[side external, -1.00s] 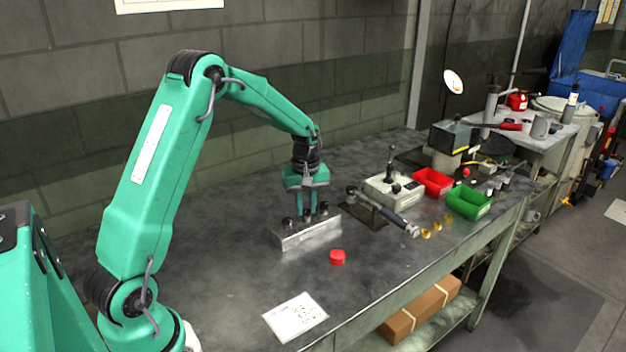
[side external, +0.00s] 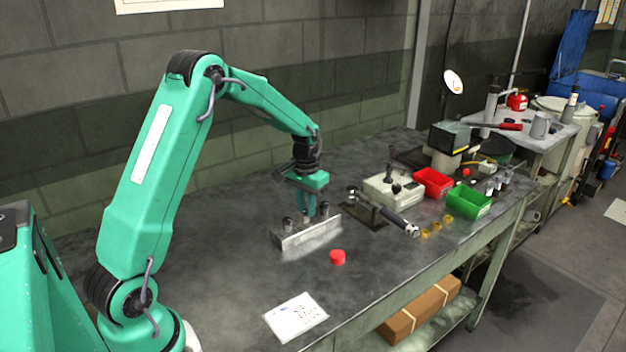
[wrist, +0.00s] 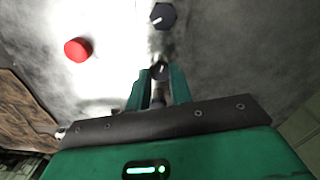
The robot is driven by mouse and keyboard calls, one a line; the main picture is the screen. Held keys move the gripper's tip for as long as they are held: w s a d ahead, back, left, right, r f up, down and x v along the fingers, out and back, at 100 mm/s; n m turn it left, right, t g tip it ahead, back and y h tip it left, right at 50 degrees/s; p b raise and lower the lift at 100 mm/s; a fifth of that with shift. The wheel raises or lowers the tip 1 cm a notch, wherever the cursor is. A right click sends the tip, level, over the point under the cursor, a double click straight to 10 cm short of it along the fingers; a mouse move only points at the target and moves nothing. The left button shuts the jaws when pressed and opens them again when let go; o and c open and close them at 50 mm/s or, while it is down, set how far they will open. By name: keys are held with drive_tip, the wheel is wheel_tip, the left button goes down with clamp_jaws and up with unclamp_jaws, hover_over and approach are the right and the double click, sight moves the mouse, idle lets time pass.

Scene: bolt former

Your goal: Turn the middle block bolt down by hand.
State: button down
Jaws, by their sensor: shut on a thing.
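The metal block (side external: 310,237) lies on the bench with three dark bolts standing in a row along its top. My gripper (side external: 309,211) points straight down over the block's middle and is shut on the middle bolt (wrist: 159,69). In the wrist view, that bolt's dark head shows between the two green fingers. One end bolt (wrist: 162,16) stands clear beyond the fingertips in the wrist view. The near end bolt (side external: 288,222) shows left of my fingers in the side view. How deep the middle bolt sits cannot be told.
A red cap (side external: 337,257) lies in front of the block. A torque wrench (side external: 400,222) lies to the right, by a grey box (side external: 393,189) with a lever. Red (side external: 433,182) and green (side external: 469,203) bins stand further right. A paper sheet (side external: 296,316) lies near the front edge.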

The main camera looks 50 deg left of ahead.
sight(306, 211)
drive_tip(key=m, duration=0.5)
drive_tip(key=shift+r+m, duration=0.15)
drive_tip(key=shift+m, duration=0.15)
drive_tip(key=m, duration=0.5)
drive_tip(key=shift+m, duration=0.3)
drive_tip(key=c, duration=1.2)
unclamp_jaws()
drive_tip(key=shift+c, duration=0.2)
wheel_tip(306, 211, up, 8)
